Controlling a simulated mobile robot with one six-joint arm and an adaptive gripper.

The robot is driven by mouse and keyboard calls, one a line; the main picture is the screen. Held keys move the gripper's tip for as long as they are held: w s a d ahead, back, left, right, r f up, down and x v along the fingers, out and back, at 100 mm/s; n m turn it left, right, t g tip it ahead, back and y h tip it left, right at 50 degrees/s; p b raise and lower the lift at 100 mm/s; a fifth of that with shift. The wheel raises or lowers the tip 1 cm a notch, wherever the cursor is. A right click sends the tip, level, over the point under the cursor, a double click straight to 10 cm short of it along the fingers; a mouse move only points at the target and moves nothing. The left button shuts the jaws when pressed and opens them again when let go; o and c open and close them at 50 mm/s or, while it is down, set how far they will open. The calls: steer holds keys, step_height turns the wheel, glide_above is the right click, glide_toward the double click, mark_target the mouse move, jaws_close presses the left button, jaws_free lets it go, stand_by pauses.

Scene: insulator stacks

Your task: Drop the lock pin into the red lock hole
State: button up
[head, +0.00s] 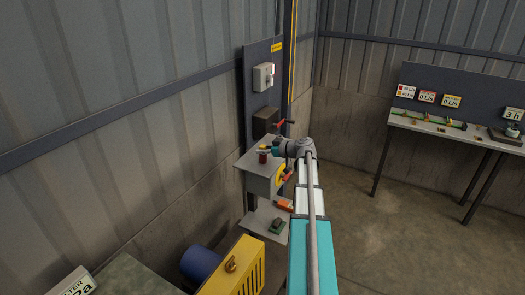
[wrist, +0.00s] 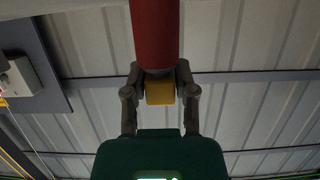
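My gripper (wrist: 160,92) has its two grey fingers closed in on the sides of a yellow piece (wrist: 160,91), which I take to be the lock pin's head. A thick red cylinder (wrist: 155,35) lines up directly with the yellow piece in the wrist view and runs out of the frame's top. In the head view my gripper (head: 267,150) points left over a grey cabinet's top, with the small yellow piece (head: 263,147) right above the red cylinder (head: 262,158). The hole itself is hidden, and I cannot tell whether any pin shaft is inside the red cylinder.
The grey cabinet (head: 258,180) has a yellow ring on its right face. A red-handled crank (head: 281,123) and a switch box (head: 263,76) are on the panel behind. A yellow machine (head: 238,275) stands in front. Open floor (head: 385,240) lies to the right.

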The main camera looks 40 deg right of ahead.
steer(key=o, duration=0.4)
steer(key=shift+c, duration=0.2)
steer(key=shift+r, duration=0.15)
